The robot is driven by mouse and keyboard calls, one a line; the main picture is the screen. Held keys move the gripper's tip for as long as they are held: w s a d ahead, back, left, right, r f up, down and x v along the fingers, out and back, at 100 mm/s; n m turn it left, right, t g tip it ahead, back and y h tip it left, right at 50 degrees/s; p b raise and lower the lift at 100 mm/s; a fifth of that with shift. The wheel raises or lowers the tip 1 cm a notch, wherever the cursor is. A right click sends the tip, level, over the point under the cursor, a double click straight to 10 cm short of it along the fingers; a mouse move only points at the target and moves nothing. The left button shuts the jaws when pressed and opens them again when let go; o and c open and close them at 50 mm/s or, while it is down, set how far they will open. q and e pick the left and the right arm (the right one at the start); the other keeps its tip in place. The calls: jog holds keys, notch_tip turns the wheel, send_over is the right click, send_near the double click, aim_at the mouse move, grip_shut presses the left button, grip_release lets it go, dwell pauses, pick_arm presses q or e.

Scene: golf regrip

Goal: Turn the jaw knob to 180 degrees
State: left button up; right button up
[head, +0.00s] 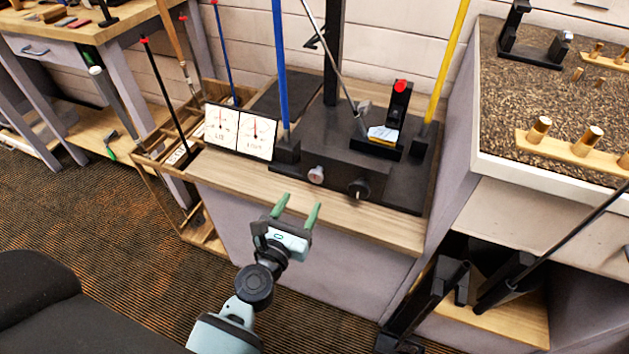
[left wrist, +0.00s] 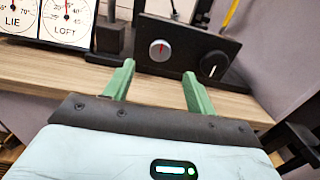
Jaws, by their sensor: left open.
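A black machine (head: 335,172) stands on the wooden bench top (head: 395,226) and carries two knobs on its front. One is a small silver knob (head: 316,175); in the left wrist view it is a silver dial (left wrist: 159,50) with a red mark. To its right is a black knob (head: 359,188) with a white pointer line, also in the left wrist view (left wrist: 213,65). No label shows which one is the jaw knob. My left gripper (head: 298,206) has green fingers, spread and empty, in front of the bench edge and short of both knobs. My right gripper is out of view.
The lie and loft gauge panel (head: 240,131) stands left of the machine. A blue post (head: 280,70) and a yellow post (head: 447,62) rise beside it. A club shaft (head: 335,50) leans into the machine. A gravel-topped cabinet (head: 550,110) stands at right.

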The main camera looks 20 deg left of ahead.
aim_at(315, 179)
pick_arm(q)
jog(key=w, duration=0.6)
jog(key=shift+w+d, duration=0.1)
jog(key=shift+w, duration=0.7)
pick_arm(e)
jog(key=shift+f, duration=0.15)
pick_arm(q)
jog(key=c, duration=1)
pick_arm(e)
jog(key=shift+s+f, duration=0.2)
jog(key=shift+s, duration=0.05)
